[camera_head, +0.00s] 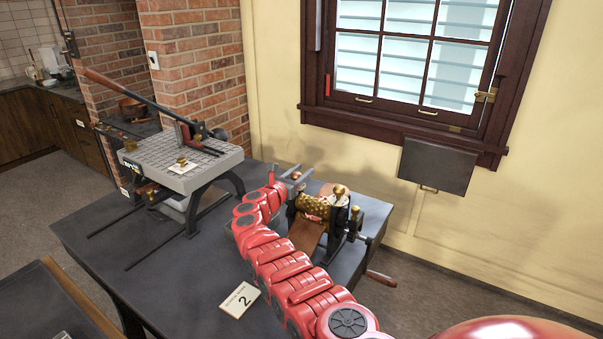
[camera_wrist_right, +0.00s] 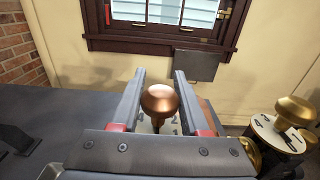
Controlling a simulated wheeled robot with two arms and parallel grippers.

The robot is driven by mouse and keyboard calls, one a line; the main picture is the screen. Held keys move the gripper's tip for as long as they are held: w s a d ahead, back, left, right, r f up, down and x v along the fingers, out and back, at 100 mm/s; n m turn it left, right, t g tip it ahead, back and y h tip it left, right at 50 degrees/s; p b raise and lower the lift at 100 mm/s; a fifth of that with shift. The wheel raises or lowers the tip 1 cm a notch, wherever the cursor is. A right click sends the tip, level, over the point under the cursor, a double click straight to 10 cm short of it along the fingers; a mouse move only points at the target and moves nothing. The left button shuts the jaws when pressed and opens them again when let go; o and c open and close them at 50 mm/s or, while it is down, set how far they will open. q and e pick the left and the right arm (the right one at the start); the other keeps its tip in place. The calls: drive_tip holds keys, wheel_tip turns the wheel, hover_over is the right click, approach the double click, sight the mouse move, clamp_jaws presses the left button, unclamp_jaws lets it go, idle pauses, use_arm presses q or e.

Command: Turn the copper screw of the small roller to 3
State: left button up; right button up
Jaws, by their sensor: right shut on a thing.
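The small roller (camera_head: 314,207) stands on the dark table, with a patterned brass-coloured roll and a brown sheet in front. In the wrist view the copper screw (camera_wrist_right: 160,101) is a round knob above a pale dial (camera_wrist_right: 175,129). Part of a 2 shows on the dial, but the knob hides most of it, so I cannot read the setting. My right gripper (camera_head: 297,179) is at the roller's left end, and its fingers (camera_wrist_right: 160,76) are shut on the copper screw. In the head view the screw is hard to make out by the fingers. My left gripper is not in view.
A brass knob (camera_wrist_right: 296,111) on a white dial stands right of the screw. A crank handle (camera_head: 381,278) sticks out past the table's right side. A gridded press bed (camera_head: 180,165) stands left. The wall and window are behind.

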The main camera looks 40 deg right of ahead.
clamp_jaws()
drive_tip(key=shift+r+n+t+y+p, duration=0.1)
drive_tip(key=shift+n+t+y+p, duration=0.3)
drive_tip(key=shift+n+t+p, duration=0.55)
drive_tip(key=n+t+y+p, duration=0.1)
drive_tip(key=t+p, duration=0.1)
drive_tip(key=n+t+y+p, duration=0.2)
drive_tip(key=p, duration=0.1)
drive_tip(key=shift+w+a+r+t+y+p, duration=0.1)
drive_tip(key=shift+w+a+t+y+p, duration=0.15)
drive_tip(key=shift+w+y+p, duration=0.1)
drive_tip(key=n+t+y, duration=0.1)
drive_tip(key=y, duration=0.1)
drive_tip(key=n+t+y+p, duration=0.1)
drive_tip(key=n+y, duration=0.1)
drive_tip(key=w+a+n+t+y, duration=0.1)
drive_tip(key=n+t+y, duration=0.1)
drive_tip(key=y, duration=0.1)
drive_tip(key=shift+a+f+p, duration=0.1)
drive_tip(key=shift+f+p, duration=0.1)
drive_tip(key=shift+p, duration=0.2)
drive_tip(key=shift+a+n+t+y+b, duration=0.15)
drive_tip(key=shift+a+n+y+b, duration=0.05)
drive_tip(key=shift+n+y, duration=0.5)
drive_tip(key=shift+a+n+t+y+b, duration=0.15)
drive_tip(key=shift+n+y, duration=0.4)
drive_tip(key=shift+y, duration=0.5)
